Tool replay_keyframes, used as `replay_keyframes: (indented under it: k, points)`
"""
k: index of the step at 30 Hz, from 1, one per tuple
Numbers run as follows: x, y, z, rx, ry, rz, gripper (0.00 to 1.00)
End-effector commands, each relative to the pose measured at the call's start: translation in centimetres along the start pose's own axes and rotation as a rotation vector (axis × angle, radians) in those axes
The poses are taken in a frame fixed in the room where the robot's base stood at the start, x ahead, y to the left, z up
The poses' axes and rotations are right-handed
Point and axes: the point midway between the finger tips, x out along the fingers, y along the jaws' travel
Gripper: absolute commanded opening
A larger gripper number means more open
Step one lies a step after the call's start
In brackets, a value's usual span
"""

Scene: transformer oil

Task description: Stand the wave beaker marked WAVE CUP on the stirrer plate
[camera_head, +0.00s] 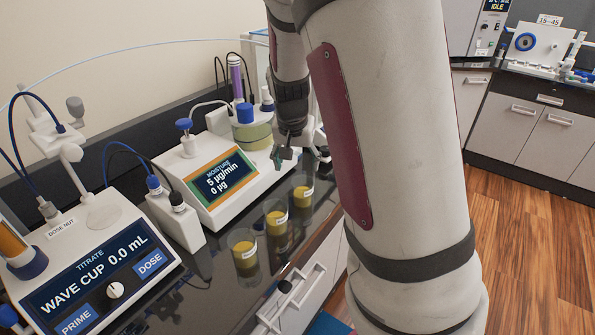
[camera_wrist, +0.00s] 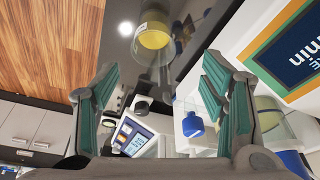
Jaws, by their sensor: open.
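Three clear beakers with amber liquid and small white labels stand upright in a row on the dark bench: a near one (camera_head: 243,254), a middle one (camera_head: 277,222) and a far one (camera_head: 303,196). Their label text is too small to read. One beaker (camera_wrist: 154,38) shows beyond my fingers at the top of the wrist view. A pale round disc (camera_head: 103,212) on the titrator, below its holder arm, looks like the stirrer plate; no beaker is on it. My gripper (camera_head: 283,157), also in the wrist view (camera_wrist: 160,95), is open and empty, beyond the far beaker.
The titrator (camera_head: 95,270), its screen reading WAVE CUP 0.0 mL, stands at left. The moisture unit (camera_head: 225,180) with a blue-capped vessel (camera_head: 252,130) stands behind the beakers. A small two-bottle holder (camera_head: 175,222) is between them. My arm covers the bench's right side.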

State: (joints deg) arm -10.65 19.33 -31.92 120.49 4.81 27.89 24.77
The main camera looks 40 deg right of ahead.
Motion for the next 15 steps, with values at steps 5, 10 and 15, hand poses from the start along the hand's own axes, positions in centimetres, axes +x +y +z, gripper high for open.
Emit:
replay_keyframes:
  k: [5,10,15]
  points:
    - [-4.1,-0.8,2.2,-0.064,-0.023,-0.085,0.66]
    - [-10.3,-1.1,6.2,-0.199,-0.037,-0.196,0.66]
    - [-15.9,-0.3,10.6,-0.358,-0.013,-0.279,0.66]
